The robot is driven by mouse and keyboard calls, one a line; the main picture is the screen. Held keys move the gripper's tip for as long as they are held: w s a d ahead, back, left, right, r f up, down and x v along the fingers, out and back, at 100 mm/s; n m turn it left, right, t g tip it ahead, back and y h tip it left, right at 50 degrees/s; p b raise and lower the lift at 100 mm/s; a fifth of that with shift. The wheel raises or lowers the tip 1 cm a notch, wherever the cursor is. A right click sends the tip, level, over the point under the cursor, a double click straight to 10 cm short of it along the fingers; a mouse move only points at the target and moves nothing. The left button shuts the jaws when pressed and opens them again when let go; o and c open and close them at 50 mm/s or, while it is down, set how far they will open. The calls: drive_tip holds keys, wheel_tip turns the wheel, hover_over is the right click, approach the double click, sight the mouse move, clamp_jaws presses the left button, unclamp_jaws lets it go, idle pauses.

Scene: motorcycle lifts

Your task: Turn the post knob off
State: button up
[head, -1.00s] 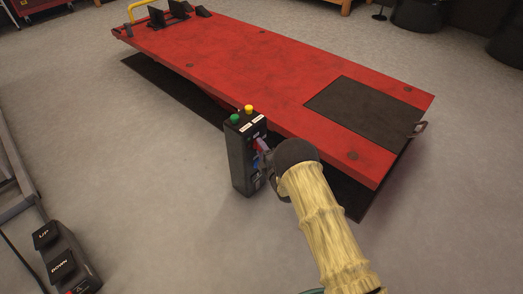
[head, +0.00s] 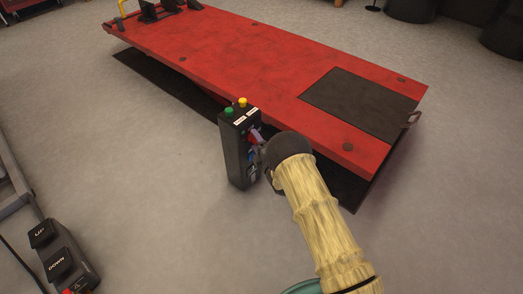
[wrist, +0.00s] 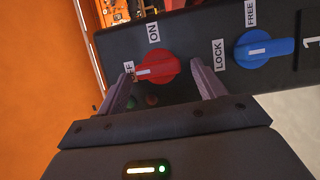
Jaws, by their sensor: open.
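The post (head: 236,155) is a dark upright box beside the red lift, with a green and a yellow button on top. In the wrist view its panel carries a red knob (wrist: 157,68) with ON and partly hidden OFF labels. The knob's white mark lies nearly level, its end toward the OFF label. My gripper (wrist: 162,68) is open, with one finger on each side of the red knob; whether they touch it I cannot tell. In the head view my gripper (head: 258,143) is at the post's right face, mostly hidden by my wrist.
A blue knob (wrist: 264,49) with LOCK and FREE labels sits right of the red knob, close to the right finger. The red lift platform (head: 250,55) is just behind the post. A pedal with UP and DOWN (head: 58,262) lies at lower left. Floor left of the post is clear.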

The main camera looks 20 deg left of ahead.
drive_tip(key=p+v, duration=0.7)
drive_tip(key=v, duration=1)
drive_tip(key=shift+d+r, duration=0.1)
